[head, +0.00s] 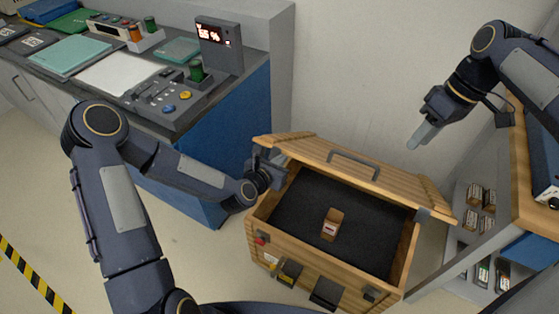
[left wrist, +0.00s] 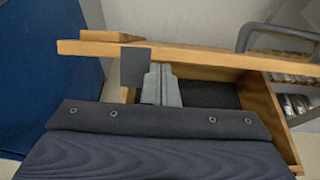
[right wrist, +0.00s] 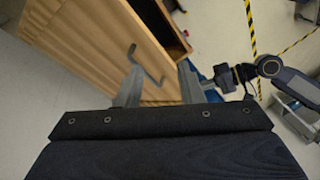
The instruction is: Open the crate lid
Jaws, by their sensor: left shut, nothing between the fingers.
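The wooden crate (head: 262,232) stands on the floor with its lid (head: 320,150) raised and tilted back along the far side. The lid carries a grey handle (head: 354,163). Inside, a small brown box (head: 332,224) sits on the dark bottom. My left gripper (head: 270,165) is at the crate's far left corner, by the lid's left end. In the left wrist view its fingers (left wrist: 160,86) are together and empty, close under the lid's edge (left wrist: 200,55); contact is unclear. My right gripper (head: 418,138) is open and empty, above and beyond the lid's right part.
A grey-topped counter (head: 150,115) with a control box and display (head: 219,46) stands at the left. A wooden-topped shelf unit (head: 470,225) stands close to the crate's right. Latches (head: 326,293) line the crate's front. Floor is free at the front left.

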